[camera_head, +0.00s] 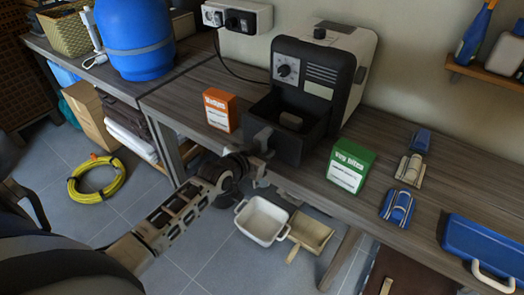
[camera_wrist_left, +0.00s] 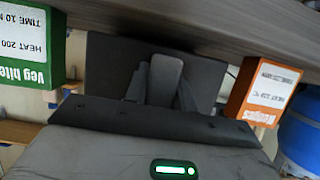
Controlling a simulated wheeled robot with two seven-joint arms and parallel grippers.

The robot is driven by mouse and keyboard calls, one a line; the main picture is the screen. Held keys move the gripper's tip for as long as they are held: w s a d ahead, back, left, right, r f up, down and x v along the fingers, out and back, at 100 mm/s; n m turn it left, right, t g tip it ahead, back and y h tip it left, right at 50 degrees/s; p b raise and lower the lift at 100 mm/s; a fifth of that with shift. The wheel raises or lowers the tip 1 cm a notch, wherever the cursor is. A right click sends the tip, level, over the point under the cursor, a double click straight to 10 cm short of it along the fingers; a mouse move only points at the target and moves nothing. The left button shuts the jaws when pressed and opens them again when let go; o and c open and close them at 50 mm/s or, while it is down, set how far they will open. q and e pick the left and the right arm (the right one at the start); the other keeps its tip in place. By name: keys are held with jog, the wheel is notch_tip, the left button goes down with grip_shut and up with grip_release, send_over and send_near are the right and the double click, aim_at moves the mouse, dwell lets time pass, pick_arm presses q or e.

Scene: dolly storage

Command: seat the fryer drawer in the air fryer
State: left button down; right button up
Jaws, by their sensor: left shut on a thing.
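The air fryer (camera_head: 330,75), white and black with a dial, stands against the wall at the back of the bench. Its dark fryer drawer (camera_head: 285,145) sticks out of the front, open at the top, with a small brownish-grey thing (camera_head: 291,121) inside. My left gripper (camera_head: 262,142) is shut on the drawer's handle at its front face. In the left wrist view, turned upside down, the drawer front (camera_wrist_left: 108,60) and its handle (camera_wrist_left: 167,72) show between the gripper's fingers. My right gripper is not in view.
An orange box (camera_head: 220,109) stands left of the drawer and a green box (camera_head: 348,168) close on its right. Blue and beige items (camera_head: 408,168) and a blue case (camera_head: 485,250) lie farther right. A white basin (camera_head: 262,220) is below the bench edge.

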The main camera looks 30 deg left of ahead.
aim_at(288, 124)
pick_arm(q)
jog(key=shift+w+r, duration=0.1)
jog(key=shift+r, duration=0.2)
